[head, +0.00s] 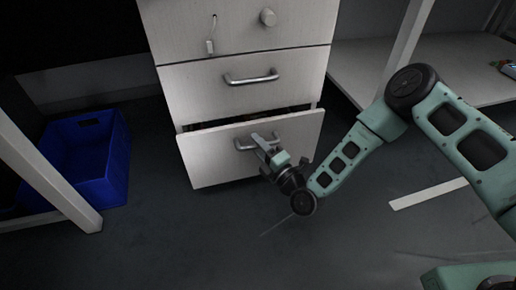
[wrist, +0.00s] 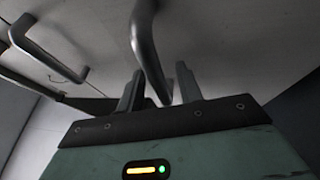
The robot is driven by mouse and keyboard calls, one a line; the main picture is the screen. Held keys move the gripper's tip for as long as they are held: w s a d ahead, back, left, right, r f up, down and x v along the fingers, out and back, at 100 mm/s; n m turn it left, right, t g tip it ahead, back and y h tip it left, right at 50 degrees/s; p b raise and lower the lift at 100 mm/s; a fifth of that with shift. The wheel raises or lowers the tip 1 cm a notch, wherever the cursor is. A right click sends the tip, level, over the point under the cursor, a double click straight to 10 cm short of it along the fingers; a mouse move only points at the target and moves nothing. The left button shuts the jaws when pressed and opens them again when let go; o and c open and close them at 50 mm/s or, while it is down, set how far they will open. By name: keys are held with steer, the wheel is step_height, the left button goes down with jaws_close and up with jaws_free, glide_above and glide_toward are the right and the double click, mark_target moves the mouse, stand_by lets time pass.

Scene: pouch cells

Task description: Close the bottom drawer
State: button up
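The bottom drawer (head: 215,163) of the white cabinet is partly open, its front standing out from the cabinet body. A dark gap shows above its front, and what lies inside is too dark to make out. My gripper (head: 262,140) is at the drawer's metal handle, which it partly hides in the head view. In the wrist view the handle (wrist: 147,45) runs down between the two separated fingers of my gripper (wrist: 160,85). The fingers look open, with space beside the bar. I cannot tell whether either finger touches it.
The middle drawer (head: 205,88) is shut and has its own handle (head: 251,78). The top drawer (head: 230,28) has a round knob and a hanging key. A blue bin (head: 117,160) stands on the floor at left, near a white table leg (head: 40,170).

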jaws_close()
steer(key=shift+w+a+p, duration=0.2)
steer(key=shift+w+p, duration=0.1)
steer(key=shift+w, duration=0.45)
steer(key=shift+w+a+p, duration=0.2)
steer(key=shift+w+p, duration=0.05)
steer(key=shift+w, duration=0.55)
steer(key=shift+w+a+p, duration=0.2)
steer(key=shift+w+p, duration=0.1)
steer(key=shift+w, duration=0.45)
jaws_free()
steer(key=p+v, duration=0.7)
steer(key=v, duration=1)
steer(key=shift+s+p, duration=0.25)
steer(key=shift+p, duration=0.15)
steer(key=shift+d+r, duration=0.1)
